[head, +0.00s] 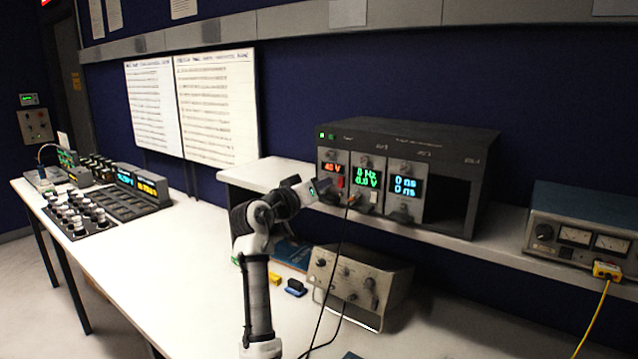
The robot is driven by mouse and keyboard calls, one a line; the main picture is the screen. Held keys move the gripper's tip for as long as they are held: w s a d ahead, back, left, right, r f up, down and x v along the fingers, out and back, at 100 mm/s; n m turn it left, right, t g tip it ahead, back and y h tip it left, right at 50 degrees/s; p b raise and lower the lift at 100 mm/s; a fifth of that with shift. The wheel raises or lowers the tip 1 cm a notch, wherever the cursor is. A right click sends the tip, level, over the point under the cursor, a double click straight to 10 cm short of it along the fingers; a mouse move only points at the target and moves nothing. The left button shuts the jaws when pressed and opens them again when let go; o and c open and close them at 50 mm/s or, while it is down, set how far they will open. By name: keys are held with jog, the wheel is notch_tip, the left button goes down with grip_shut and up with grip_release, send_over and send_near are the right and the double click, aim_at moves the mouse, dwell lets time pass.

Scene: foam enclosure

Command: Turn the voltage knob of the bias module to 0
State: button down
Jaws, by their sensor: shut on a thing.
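The bias module (333,157) looks to be the leftmost module in a dark rack on the shelf. Its small orange-red display (333,168) seems to read about 40 V, but the digits are small. My gripper (328,193) is at the lower front of this module, reaching in from the left. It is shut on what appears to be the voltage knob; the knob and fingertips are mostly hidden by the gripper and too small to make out.
Beside it are a module with a green display (366,175) and one with a cyan display (405,186). A black cable (343,235) hangs close to my gripper. A beige instrument (355,285) stands below the shelf.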

jog(key=n+y+p, duration=0.1)
jog(key=n, duration=2.3)
dwell(0.4)
jog(key=c, duration=1.4)
grip_release()
jog(key=shift+o, duration=0.2)
jog(key=b+v, duration=0.5)
jog(key=v, duration=0.9)
jog(key=shift+f, duration=0.2)
